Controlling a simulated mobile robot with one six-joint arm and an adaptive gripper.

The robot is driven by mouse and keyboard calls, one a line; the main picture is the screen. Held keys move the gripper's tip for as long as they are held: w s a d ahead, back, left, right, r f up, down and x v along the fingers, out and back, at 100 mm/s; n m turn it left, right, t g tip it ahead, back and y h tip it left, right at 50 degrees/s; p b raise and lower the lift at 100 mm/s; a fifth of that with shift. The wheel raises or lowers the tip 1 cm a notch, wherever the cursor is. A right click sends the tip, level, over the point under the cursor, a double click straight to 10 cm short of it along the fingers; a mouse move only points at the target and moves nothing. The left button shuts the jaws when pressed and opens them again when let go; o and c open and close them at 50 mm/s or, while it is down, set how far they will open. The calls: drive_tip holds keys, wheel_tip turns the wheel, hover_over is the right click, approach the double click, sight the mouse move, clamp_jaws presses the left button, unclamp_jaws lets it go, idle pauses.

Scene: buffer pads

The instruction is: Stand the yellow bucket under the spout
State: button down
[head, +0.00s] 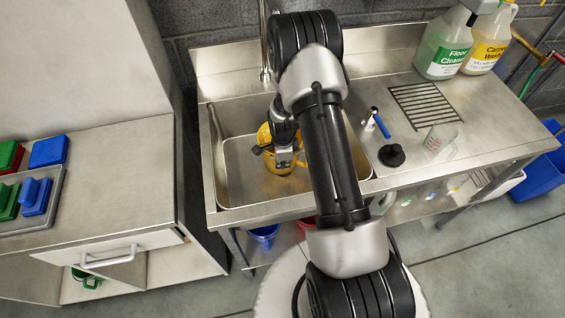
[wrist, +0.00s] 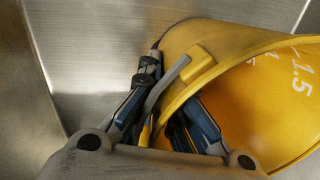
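The yellow bucket (head: 279,167) is in the sink basin (head: 232,175), partly hidden behind my gripper (head: 284,163). In the wrist view the bucket (wrist: 225,42) fills the right side, with its open mouth partly facing me and a white 1.5 mark inside. Its grey handle (wrist: 163,90) meets a yellow lug on the outer wall. My gripper (wrist: 172,92) has one finger outside the wall and the other at the mouth, with rim and handle between them. I cannot tell whether both fingers press on it. The tap pipe (head: 264,45) rises behind the basin; its outlet is hidden by my arm.
A black plug (head: 392,155), a blue-handled tool (head: 380,123) and a clear jug (head: 440,138) stand on the drainboard right of the basin. Cleaner bottles (head: 445,45) stand at the back right. A left counter (head: 120,180) holds coloured blocks. The basin's left part is clear.

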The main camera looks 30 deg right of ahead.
drive_tip(key=shift+f, duration=0.15)
drive_tip(key=c, duration=1.8)
unclamp_jaws()
drive_tip(key=s+a+r+n+t+p, duration=0.1)
drive_tip(key=s+a+r+n, duration=0.25)
drive_tip(key=r, duration=0.85)
drive_tip(key=s+a+r+n+p, duration=0.2)
drive_tip(key=r+n, duration=0.2)
drive_tip(key=r, duration=0.8)
drive_tip(key=s+a+r+n+t+p, duration=0.1)
drive_tip(key=s+a+r+n, duration=0.2)
drive_tip(key=r, duration=1)
drive_tip(key=s+a+r+n, duration=0.2)
drive_tip(key=s+r+n, duration=0.2)
drive_tip(key=s+n, duration=0.2)
drive_tip(key=s+a+r+n+t, duration=0.1)
drive_tip(key=s+a+r+n, duration=0.2)
drive_tip(key=s+n, duration=0.3)
drive_tip(key=s+r, duration=0.1)
drive_tip(key=s, duration=0.3)
drive_tip(key=shift+a+t, duration=0.25)
drive_tip(key=shift+t, duration=0.05)
